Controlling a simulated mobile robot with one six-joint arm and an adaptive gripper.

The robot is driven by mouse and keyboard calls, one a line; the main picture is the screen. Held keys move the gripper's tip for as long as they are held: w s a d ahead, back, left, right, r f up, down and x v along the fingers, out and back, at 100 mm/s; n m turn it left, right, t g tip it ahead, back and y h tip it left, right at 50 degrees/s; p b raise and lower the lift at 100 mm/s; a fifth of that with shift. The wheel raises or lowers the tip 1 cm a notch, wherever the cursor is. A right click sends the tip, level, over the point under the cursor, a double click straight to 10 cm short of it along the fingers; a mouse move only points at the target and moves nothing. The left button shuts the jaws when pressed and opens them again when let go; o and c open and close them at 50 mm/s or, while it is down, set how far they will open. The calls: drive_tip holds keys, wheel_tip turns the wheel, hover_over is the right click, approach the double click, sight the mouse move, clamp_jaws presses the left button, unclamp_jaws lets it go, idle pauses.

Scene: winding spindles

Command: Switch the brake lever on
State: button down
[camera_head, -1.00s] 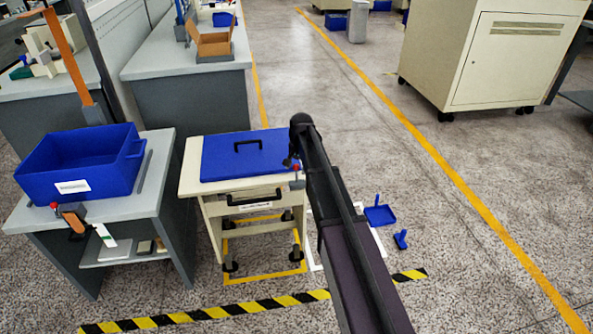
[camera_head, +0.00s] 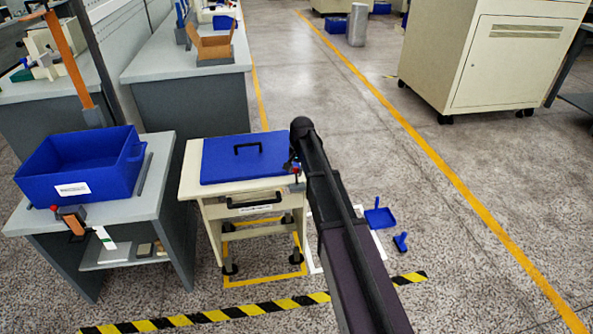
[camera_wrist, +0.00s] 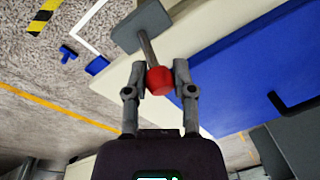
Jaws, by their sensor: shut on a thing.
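The brake lever (camera_wrist: 147,47) shows in the wrist view as a metal rod with a red ball knob (camera_wrist: 159,80), rising from a grey base plate (camera_wrist: 142,26) at the cart's side. My gripper (camera_wrist: 154,75) has its two fingers on either side of the knob and is shut on it. In the head view the red knob (camera_head: 295,170) shows small at the right edge of the cart (camera_head: 190,176), beside the end of my arm. My fingers are mostly hidden there by the arm.
The cart has a blue lid (camera_head: 222,171) with a black handle and a drawer. A grey table with a blue bin (camera_head: 85,190) stands at left. A blue dustpan (camera_head: 380,218) and a brush (camera_head: 401,242) lie on the floor at right. Open floor lies beyond.

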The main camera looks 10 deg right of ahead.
drive_tip(key=shift+s+t, duration=0.8)
drive_tip(key=shift+t, duration=0.2)
drive_tip(key=shift+s+t+b, duration=0.65)
drive_tip(key=shift+t+b, duration=0.4)
drive_tip(key=shift+t, duration=0.15)
drive_tip(key=t+b, duration=0.1)
drive_tip(key=s+t+b, duration=0.1)
drive_tip(key=t+b, duration=0.3)
drive_tip(key=shift+s+f, duration=0.2)
drive_tip(key=shift+s, duration=0.15)
drive_tip(key=shift+r, duration=0.1)
drive_tip(key=shift+c, duration=2.2)
unclamp_jaws()
drive_tip(key=shift+w+r, duration=0.15)
drive_tip(key=shift+w, duration=0.05)
